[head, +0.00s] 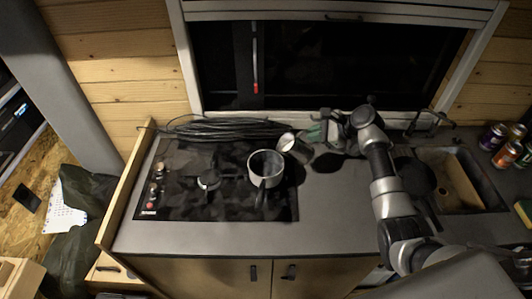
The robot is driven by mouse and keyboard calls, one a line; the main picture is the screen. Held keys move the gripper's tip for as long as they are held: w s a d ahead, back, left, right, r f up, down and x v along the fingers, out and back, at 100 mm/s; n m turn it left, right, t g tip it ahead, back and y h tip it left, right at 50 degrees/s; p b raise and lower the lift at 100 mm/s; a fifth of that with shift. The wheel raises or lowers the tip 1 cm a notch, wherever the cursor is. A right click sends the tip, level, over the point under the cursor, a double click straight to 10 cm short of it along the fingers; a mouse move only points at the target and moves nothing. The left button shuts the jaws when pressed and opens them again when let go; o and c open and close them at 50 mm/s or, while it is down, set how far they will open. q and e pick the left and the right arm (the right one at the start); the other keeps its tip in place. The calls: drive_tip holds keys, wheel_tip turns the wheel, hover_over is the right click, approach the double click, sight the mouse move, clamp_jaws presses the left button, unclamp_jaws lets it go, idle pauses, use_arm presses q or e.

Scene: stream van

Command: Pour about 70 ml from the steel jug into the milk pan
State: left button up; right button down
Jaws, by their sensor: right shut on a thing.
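The milk pan (266,164) stands on the right part of the black hob, with its handle pointing toward the front. It is a light metal pan, open at the top; what is inside is too dark to tell. The steel jug (293,147) is just right of the pan, tilted with its mouth toward the pan's rim. I cannot tell whether any liquid is flowing. My right gripper (318,131) is shut on the jug from its right side. Its fingertips are partly hidden. My left gripper is not in view.
The hob (222,200) has knobs on its left side. A coil of black cable (225,130) lies behind it. A sink (452,180) and several cans (507,154) are at the right. The counter (335,215) is clear in front of my right arm.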

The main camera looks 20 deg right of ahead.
drive_tip(key=shift+a+r+h, duration=0.25)
drive_tip(key=shift+r+h, duration=0.05)
drive_tip(key=shift+r, duration=0.25)
drive_tip(key=shift+a+r+h+p, duration=0.15)
drive_tip(key=shift+r+h+p, duration=0.15)
